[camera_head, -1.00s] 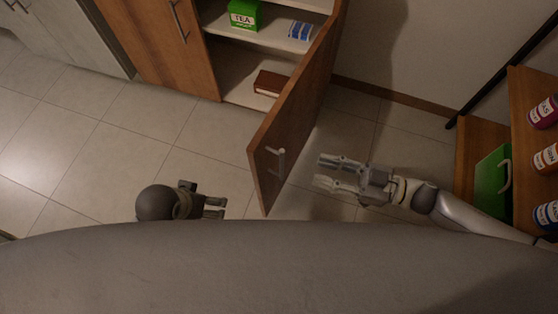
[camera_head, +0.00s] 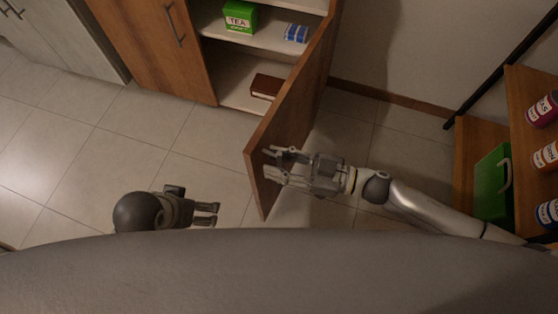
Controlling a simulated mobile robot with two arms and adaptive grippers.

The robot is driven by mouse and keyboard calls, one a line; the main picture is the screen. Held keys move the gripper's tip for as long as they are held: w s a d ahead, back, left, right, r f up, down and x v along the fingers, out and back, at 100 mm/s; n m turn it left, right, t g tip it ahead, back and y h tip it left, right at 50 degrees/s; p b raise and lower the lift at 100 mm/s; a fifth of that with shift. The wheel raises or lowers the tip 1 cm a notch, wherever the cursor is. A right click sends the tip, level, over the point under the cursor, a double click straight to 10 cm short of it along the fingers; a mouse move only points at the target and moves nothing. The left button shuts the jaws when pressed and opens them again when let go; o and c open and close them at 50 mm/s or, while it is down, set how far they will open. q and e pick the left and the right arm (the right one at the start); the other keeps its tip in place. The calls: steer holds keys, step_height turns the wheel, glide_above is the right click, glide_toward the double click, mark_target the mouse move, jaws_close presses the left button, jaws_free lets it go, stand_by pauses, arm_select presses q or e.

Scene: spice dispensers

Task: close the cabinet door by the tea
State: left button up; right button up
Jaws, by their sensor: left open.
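The wooden cabinet door (camera_head: 298,112) by the tea stands open, swung out toward me. The green tea box (camera_head: 240,17) sits on the upper shelf inside the cabinet. My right gripper (camera_head: 272,163) is at the outer face of the door near its free end. Its fingers are apart, with the door handle's spot between or behind them. The handle is mostly hidden, and I cannot tell whether the fingers touch it. My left gripper (camera_head: 214,214) is open and empty above the floor, left of the door and apart from it.
A blue pack (camera_head: 297,33) and a brown box (camera_head: 266,86) are on the cabinet shelves. The other cabinet door (camera_head: 150,45) is shut. At right, a wooden rack (camera_head: 527,110) holds jars and a green case (camera_head: 492,185). Floor left of the open door is clear.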

jaws_close()
stand_by(0.3)
